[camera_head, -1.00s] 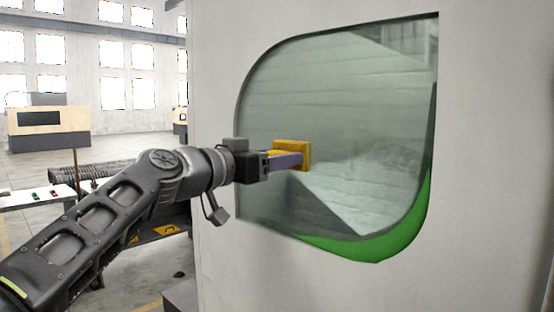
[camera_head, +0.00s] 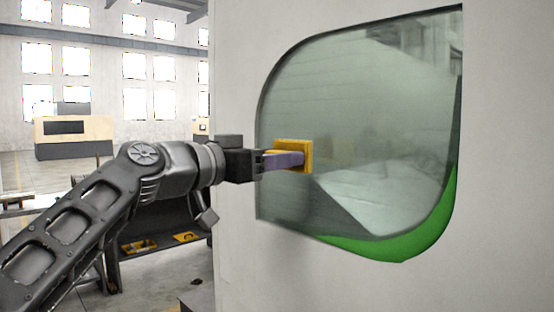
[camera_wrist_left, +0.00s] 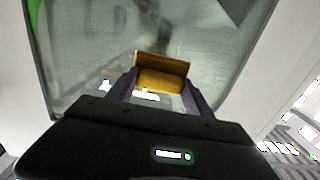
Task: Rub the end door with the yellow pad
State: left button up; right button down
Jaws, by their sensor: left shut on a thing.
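The end door (camera_head: 238,250) is a pale panel with a large rounded glass window (camera_head: 370,120) and a green strip along the window's lower right edge. My left gripper (camera_head: 292,160) is shut on the yellow pad (camera_head: 308,155) and holds it at the left part of the glass. The pad's flat face is turned to the window; whether it touches the glass I cannot tell. In the left wrist view the yellow pad (camera_wrist_left: 162,72) sits between the two fingers, in front of the window. My right gripper is not in view.
A dark cart or bench with yellow-marked parts (camera_head: 160,240) stands behind my left arm. A beige machine (camera_head: 75,138) stands farther back on the left. The door panel continues to the right of the window.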

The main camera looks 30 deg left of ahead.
aim_at(288, 147)
pick_arm(q)
jog(key=shift+s, duration=0.1)
jog(key=b+v, duration=0.1)
jog(key=v, duration=0.1)
jog(key=shift+s+a, duration=0.2)
jog(key=shift+s, duration=0.15)
jog(key=shift+w, duration=0.1)
dwell(0.4)
jog(key=w, duration=0.2)
jog(key=w+d+r+p, duration=0.1)
jog(key=w+d+p, duration=0.1)
jog(key=w, duration=0.1)
jog(key=shift+w+r, duration=0.35)
jog(key=shift+w+d, duration=0.15)
jog(key=shift+w, duration=0.2)
jog(key=shift+p+x, duration=0.45)
jog(key=shift+x, duration=0.55)
dwell(0.4)
